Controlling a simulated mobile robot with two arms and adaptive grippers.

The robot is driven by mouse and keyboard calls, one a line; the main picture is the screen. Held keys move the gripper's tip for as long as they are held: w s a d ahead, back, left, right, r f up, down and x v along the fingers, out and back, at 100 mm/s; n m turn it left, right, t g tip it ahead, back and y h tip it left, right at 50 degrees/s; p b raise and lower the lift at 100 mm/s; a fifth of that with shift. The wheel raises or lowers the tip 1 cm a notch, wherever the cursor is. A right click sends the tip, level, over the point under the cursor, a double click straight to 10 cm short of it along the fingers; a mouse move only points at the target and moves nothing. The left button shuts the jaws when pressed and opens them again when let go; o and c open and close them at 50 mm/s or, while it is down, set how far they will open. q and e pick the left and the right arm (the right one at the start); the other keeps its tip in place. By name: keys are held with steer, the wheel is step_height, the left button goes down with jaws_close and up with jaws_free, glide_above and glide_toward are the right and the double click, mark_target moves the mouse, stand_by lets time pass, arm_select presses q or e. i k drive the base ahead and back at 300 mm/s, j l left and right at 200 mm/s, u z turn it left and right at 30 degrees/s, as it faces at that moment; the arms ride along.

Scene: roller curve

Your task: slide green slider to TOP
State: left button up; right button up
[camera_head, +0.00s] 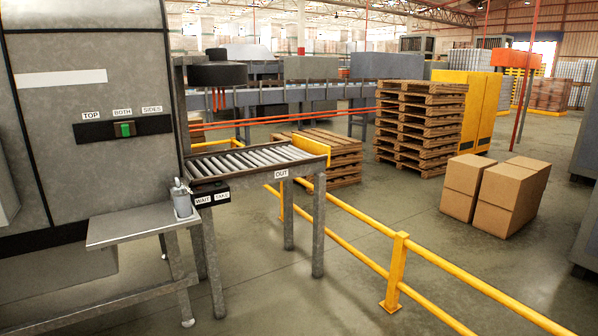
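The green slider (124,130) sits on a dark horizontal strip (95,131) on the front of the large grey machine (75,180) at the left. Above the strip are three white labels: TOP (91,115) at the left, BOTH (122,113) in the middle and SIDES (152,109) at the right. The slider stands below the BOTH label. Neither of my grippers shows in the head view.
A metal shelf (130,226) juts out below the strip, with a grey container (182,202) at its right end. A roller conveyor (250,160) marked OUT extends right. Yellow railing (397,265) crosses the floor. Cardboard boxes (510,197) and stacked pallets (420,125) stand at the right.

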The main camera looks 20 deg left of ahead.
mark_target(126, 128)
steer(key=i+u, duration=0.45)
steer(key=i+l+u, duration=0.2)
steer(key=u, duration=0.25)
steer(key=i+l, duration=0.05)
steer(key=i, duration=0.05)
